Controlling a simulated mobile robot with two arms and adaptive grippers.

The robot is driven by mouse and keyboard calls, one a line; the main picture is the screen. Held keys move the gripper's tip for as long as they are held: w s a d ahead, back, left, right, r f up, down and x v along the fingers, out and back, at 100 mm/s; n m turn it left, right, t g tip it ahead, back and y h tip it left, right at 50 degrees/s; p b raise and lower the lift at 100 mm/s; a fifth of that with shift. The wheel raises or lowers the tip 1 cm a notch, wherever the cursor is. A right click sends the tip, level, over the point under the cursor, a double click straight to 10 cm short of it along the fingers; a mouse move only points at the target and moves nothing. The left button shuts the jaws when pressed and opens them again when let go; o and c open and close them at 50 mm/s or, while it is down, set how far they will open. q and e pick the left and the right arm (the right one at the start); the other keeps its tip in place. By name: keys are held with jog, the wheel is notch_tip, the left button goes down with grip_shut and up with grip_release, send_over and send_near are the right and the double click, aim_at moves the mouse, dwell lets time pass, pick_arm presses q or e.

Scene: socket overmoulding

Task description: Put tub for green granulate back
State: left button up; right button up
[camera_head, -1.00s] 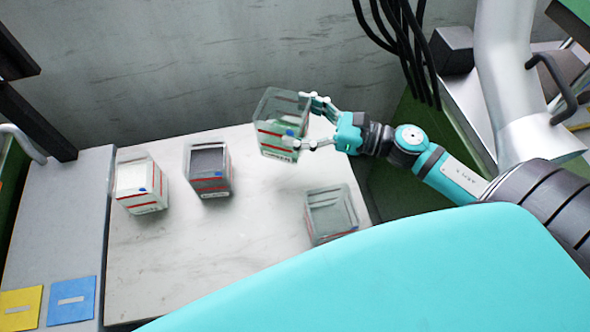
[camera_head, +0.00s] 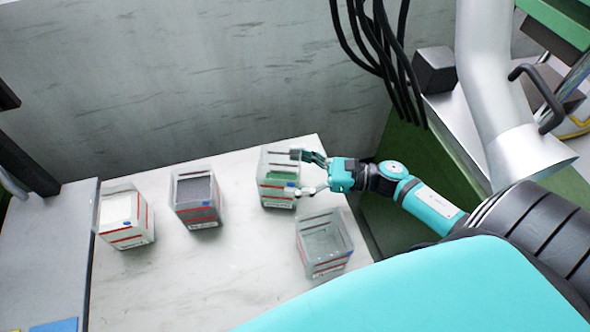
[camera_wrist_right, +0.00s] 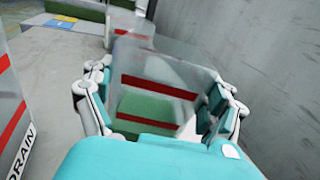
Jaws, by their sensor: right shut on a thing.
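The tub for green granulate (camera_head: 278,190) is a clear box with red stripes and green content, at the back right of the white table (camera_head: 235,260). My right gripper (camera_head: 312,172) is shut on its right side. In the right wrist view, the tub (camera_wrist_right: 152,105) sits between the two fingers of the right gripper (camera_wrist_right: 165,110), with green showing low inside. I cannot tell for sure whether its base touches the table. My left gripper is not in view.
A tub with white content (camera_head: 124,216) and a tub with dark grey content (camera_head: 196,198) stand to the left. An empty-looking clear tub (camera_head: 324,245) stands close in front of the green one. The wall (camera_head: 180,90) is behind. The table's front middle is clear.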

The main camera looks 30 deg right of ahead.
jog(key=o, duration=1.2)
jog(key=shift+f, duration=0.15)
jog(key=shift+o, duration=1.2)
jog(key=shift+s+r, duration=0.1)
jog(key=shift+r, duration=0.1)
jog(key=b+v, duration=0.2)
jog(key=v, duration=0.8)
jog(key=shift+s+d+f+b, duration=0.1)
jog(key=shift+s+d+b, duration=0.1)
jog(key=shift+d+b, duration=0.15)
jog(key=shift+s+d, duration=0.35)
jog(key=shift+d, duration=0.1)
